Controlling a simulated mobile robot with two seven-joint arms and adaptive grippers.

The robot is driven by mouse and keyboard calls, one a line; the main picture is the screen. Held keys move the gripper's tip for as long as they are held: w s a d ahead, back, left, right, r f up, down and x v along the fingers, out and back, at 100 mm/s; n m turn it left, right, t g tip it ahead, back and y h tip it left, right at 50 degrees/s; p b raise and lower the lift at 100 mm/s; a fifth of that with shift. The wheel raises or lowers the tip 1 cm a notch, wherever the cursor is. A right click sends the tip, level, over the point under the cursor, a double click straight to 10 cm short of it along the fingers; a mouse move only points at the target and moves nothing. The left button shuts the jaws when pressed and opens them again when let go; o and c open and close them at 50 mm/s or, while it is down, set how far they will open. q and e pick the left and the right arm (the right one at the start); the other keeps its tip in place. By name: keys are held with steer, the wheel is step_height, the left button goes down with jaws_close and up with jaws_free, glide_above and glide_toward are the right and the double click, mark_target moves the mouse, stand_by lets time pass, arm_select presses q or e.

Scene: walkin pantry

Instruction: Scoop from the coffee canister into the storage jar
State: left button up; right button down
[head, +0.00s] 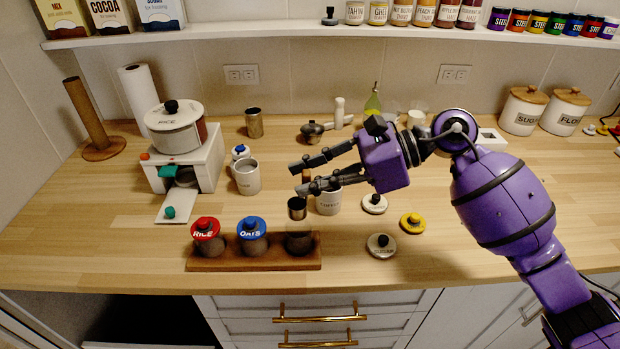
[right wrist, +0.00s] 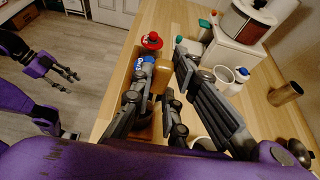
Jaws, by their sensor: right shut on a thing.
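My right gripper (head: 298,179) is shut on the scoop, which has a wooden handle (right wrist: 158,78) and a dark metal cup (head: 297,205). The cup hangs just above the open storage jar (head: 299,243), at the right end of a wooden tray (head: 252,264). I cannot see what is in the cup. The white coffee canister (head: 328,203) stands open behind and to the right of the jar, partly hidden by my gripper. My left gripper (right wrist: 66,74) shows only in the right wrist view, open and empty, away from the counter.
Red-lidded rice (head: 206,231) and blue-lidded oats (head: 252,230) jars share the tray. Loose lids (head: 381,245) lie to its right, one yellow (head: 411,222). A white mug (head: 246,177) and a dispenser (head: 184,160) stand at the left. The counter's front left is clear.

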steer(key=shift+s+f+n+t+b, duration=0.75)
steer(key=shift+s+n+t+b, duration=0.1)
steer(key=shift+n, duration=0.25)
arm_select(q)
steer(key=s+d+f+g+b, duration=0.1)
steer(key=s+f+b, duration=0.2)
steer(key=f+b, duration=1)
steer(key=shift+d+f, duration=0.15)
steer(key=shift+f, duration=0.15)
arm_select(e)
steer(key=shift+s+f+n+t+y, duration=0.3)
steer(key=shift+s+f+n+t, duration=0.35)
steer(key=shift+n, duration=0.5)
steer(key=shift+s+f+n+t+y, duration=0.3)
steer(key=shift+s+f+n+t, duration=0.3)
steer(key=shift+n, duration=0.5)
steer(key=shift+s+f+n+t+y, duration=0.3)
steer(key=shift+s+f+n+t, duration=0.15)
steer(key=shift+s+n+t, duration=0.55)
arm_select(q)
steer(key=shift+s+f, duration=0.2)
steer(key=shift+s, duration=0.05)
arm_select(e)
steer(key=shift+w+n, duration=0.15)
steer(key=shift+n, duration=0.1)
arm_select(q)
steer(key=shift+s+f, duration=0.1)
steer(key=shift+s, duration=0.1)
steer(key=shift+s, duration=0.1)
